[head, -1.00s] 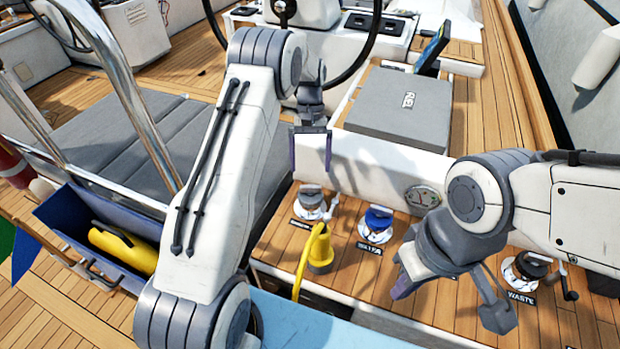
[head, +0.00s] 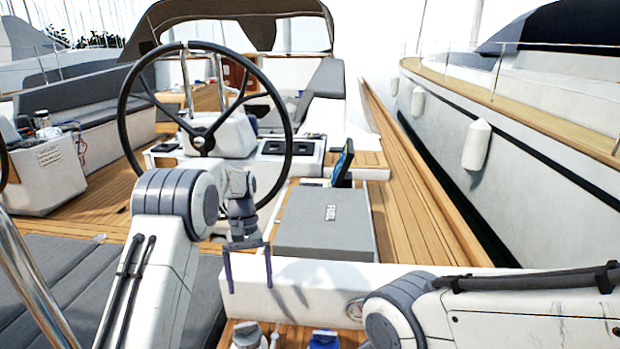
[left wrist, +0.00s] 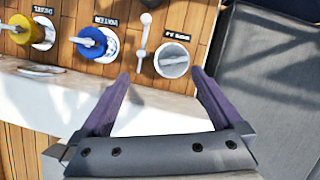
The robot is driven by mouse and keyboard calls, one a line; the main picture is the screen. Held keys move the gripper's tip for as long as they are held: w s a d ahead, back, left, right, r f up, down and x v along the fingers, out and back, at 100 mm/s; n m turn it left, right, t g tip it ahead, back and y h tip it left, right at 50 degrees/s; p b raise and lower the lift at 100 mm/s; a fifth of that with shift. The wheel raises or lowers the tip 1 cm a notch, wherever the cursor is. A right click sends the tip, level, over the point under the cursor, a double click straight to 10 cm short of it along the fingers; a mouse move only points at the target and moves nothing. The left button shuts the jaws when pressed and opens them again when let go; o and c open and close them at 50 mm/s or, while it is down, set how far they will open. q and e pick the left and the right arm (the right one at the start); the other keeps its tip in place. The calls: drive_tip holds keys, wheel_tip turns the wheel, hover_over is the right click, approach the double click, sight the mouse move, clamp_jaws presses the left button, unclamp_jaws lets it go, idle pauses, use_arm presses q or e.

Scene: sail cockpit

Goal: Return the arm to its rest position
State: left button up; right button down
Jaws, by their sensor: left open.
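My left gripper (head: 250,286) hangs in front of the white bench face, left of the grey FUEL box, with its fingers pointing down. It is open and nothing is between its purple fingers. In the left wrist view the open fingers (left wrist: 161,78) frame a bare white ledge, with a grey cap (left wrist: 173,60) just beyond the tips. My left arm (head: 160,255) rises from the bottom left and is bent at the elbow. My right arm (head: 500,310) crosses the lower right corner; its gripper is outside the picture.
A steering wheel (head: 203,135) stands behind my left gripper. The grey FUEL box (head: 325,225) is to its right. A blue cap (left wrist: 93,44) and a yellow cap (left wrist: 27,30) sit on the teak. A steel rail (head: 35,285) is at the left. A neighbouring hull (head: 530,190) lies to the right.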

use_arm(q)
drive_tip(key=s+d+r+m+t, duration=0.2)
drive_tip(key=s+d+r+m, duration=0.45)
drive_tip(key=s+d, duration=0.7)
drive_tip(key=s+m+t, duration=0.1)
drive_tip(key=s+m, duration=0.3)
drive_tip(key=s, duration=1.5)
drive_tip(key=shift+d+r+t, duration=0.15)
drive_tip(key=shift+r+t, duration=0.15)
drive_tip(key=shift+t, duration=0.1)
